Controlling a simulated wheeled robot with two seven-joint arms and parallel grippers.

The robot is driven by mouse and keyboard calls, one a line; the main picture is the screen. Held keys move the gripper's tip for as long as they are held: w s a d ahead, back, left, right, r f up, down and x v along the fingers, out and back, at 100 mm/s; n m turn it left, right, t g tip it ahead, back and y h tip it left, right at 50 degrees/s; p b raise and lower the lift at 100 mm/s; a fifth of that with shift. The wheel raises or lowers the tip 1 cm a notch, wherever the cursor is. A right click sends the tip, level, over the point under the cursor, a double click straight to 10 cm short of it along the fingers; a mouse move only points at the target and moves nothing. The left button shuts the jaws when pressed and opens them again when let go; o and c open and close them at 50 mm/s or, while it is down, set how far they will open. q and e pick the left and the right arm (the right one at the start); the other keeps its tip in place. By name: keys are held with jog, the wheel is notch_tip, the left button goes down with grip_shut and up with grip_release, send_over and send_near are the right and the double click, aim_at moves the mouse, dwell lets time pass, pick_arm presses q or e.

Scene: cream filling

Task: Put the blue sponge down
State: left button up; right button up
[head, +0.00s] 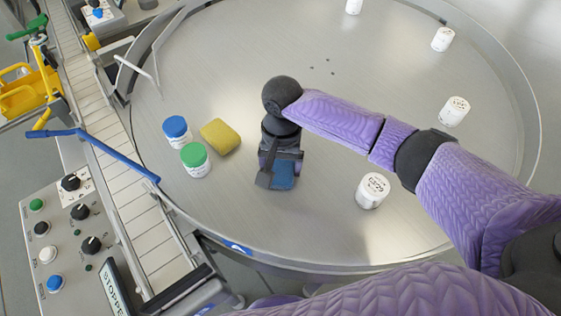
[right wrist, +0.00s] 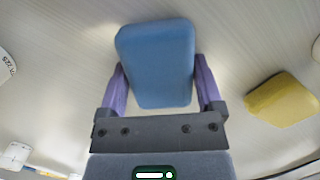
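The blue sponge (head: 284,176) is at my right gripper (head: 277,180), over the front middle of the round metal table (head: 330,220). In the right wrist view the blue sponge (right wrist: 157,62) sits between the two purple fingers of my right gripper (right wrist: 160,75), which press on its sides. The gripper points down in the head view and partly hides the sponge. I cannot tell whether the sponge's underside touches the table. My left gripper is not in view.
A yellow sponge (head: 220,136) lies left of my right gripper, beside a blue-lidded jar (head: 176,130) and a green-lidded jar (head: 195,160). A white jar (head: 373,190) stands to the right. More white jars stand near the rim. A conveyor (head: 120,170) runs along the left.

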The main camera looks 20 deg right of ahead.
jog(key=shift+o, duration=0.8)
jog(key=shift+r, duration=0.25)
notch_tip(320, 180, up, 12)
jog(key=w+p, duration=0.1)
jog(key=p, duration=0.2)
jog(key=shift+w+d+f+p, duration=0.15)
jog(key=shift+d+p, duration=0.15)
jog(key=shift+p, duration=0.1)
